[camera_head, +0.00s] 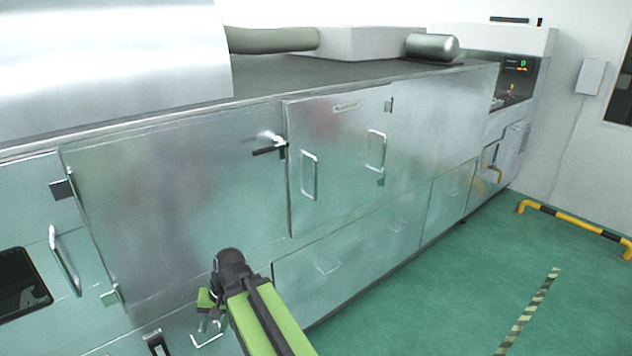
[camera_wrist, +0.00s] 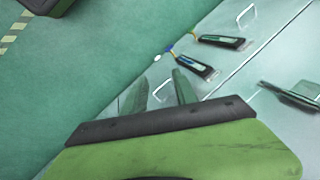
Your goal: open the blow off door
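A large steel door (camera_head: 170,200) fills the left-middle of the cabinet front in the head view. It looks shut, with a black lever handle (camera_head: 270,150) at its upper right edge and hinges on its left edge. A smaller steel door (camera_head: 335,150) to its right bears a small plate, two bar handles and right-side hinges; it looks shut. The plate is too blurred to read, so I cannot tell which is the blow off door. My gripper (camera_head: 207,308) is low before the large door's bottom. In the wrist view my gripper (camera_wrist: 162,88) is open and empty, its fingers apart.
Lower panels with handles (camera_head: 328,265) run along the cabinet bottom. Black latches (camera_wrist: 195,66) show near my fingers in the wrist view. A dark window (camera_head: 22,283) is at far left. Green floor (camera_head: 430,300) is clear at right; a yellow-black rail (camera_head: 575,222) stands beyond.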

